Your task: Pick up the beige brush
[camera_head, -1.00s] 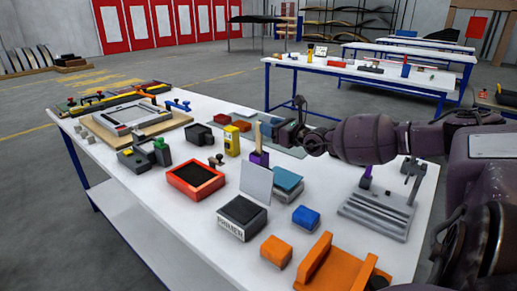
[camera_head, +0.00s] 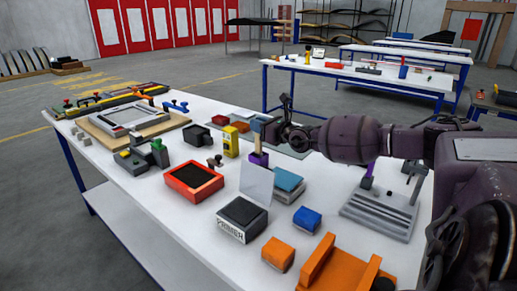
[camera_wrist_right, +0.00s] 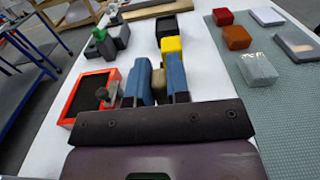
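The beige brush (camera_head: 256,125) stands upright in a purple holder (camera_head: 258,159) near the middle of the table. My right gripper (camera_head: 262,132) reaches it from the right at the height of its beige handle. In the right wrist view, the brush (camera_wrist_right: 158,86) fills the narrow gap between the two blue fingers (camera_wrist_right: 159,82), which look closed on it. The brush's lower end is hidden in the head view. My left gripper is not in view.
A light grey upright plate (camera_head: 256,183) stands just in front of the holder. A blue-topped block (camera_head: 288,183) and grey fixture (camera_head: 380,212) stand to the right.

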